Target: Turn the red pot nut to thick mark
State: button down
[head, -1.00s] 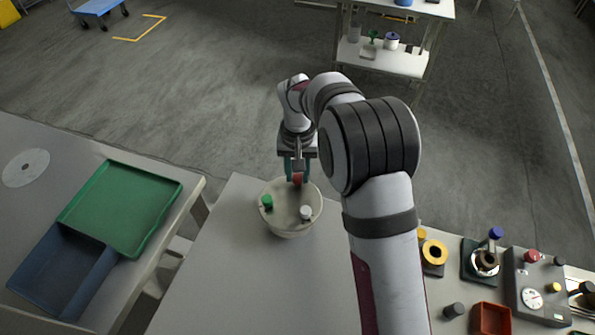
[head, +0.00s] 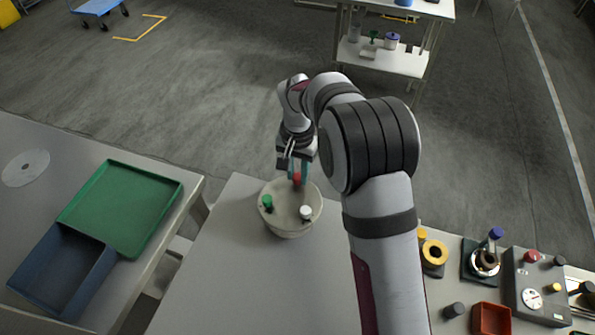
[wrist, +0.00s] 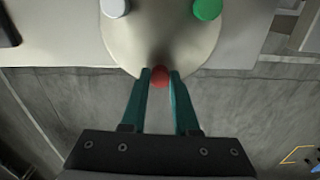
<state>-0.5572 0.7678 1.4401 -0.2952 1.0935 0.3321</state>
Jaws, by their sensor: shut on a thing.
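The red pot nut (head: 297,178) stands at the far side of the pale round pot (head: 287,228). A green nut (head: 267,202) and a white nut (head: 305,212) stand on the same pot, nearer the camera. My gripper (head: 298,175) reaches down at the pot's far side, shut on the red nut. In the wrist view the red nut (wrist: 160,77) sits between the two teal fingertips (wrist: 160,74). The white nut (wrist: 115,8) and green nut (wrist: 207,9) show at the top of that view. No thick mark can be made out in either view.
The pot stands near the far edge of a grey table (head: 215,265). A green tray (head: 125,207) and a blue tray (head: 62,272) lie on the left table. A red box (head: 491,318) and a grey panel with a dial (head: 538,290) are at the right.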

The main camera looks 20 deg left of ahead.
aim_at(298, 176)
jog(key=m, duration=0.4)
jog(key=shift+m, duration=2.1)
jog(key=c, duration=0.7)
grip_release()
jog(key=shift+o, duration=0.2)
notch_tip(298, 176, up, 16)
